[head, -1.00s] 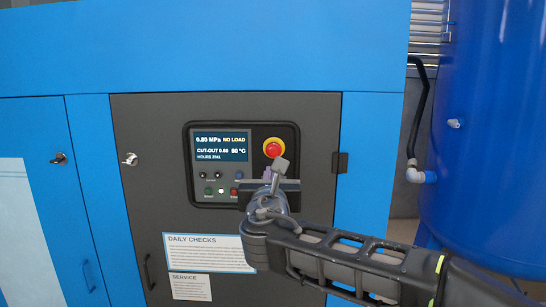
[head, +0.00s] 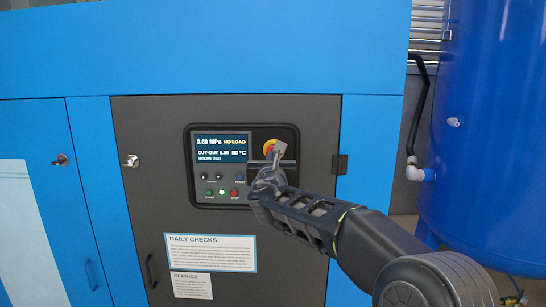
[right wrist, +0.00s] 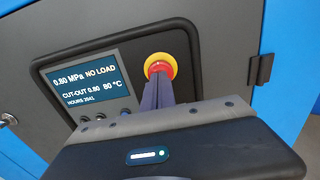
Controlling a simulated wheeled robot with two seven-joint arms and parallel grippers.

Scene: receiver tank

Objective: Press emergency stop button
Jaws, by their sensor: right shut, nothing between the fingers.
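The emergency stop button (head: 270,147) is red on a yellow ring, at the upper right of the black control panel (head: 222,129). In the head view my right gripper (head: 279,150) covers part of it. My right gripper is shut and empty. In the right wrist view the button (right wrist: 160,66) shows just past the tips of the closed fingers (right wrist: 158,82), which overlap its lower edge. I cannot tell whether they touch it. My left gripper is not in view.
The panel's display (head: 221,147) reads 0.80 MPa NO LOAD. Small buttons sit below it, with a red one (head: 234,194) at lower right. A door hinge (head: 339,164) stands to the right. A blue tank (head: 490,130) and black pipe (head: 419,110) are farther right.

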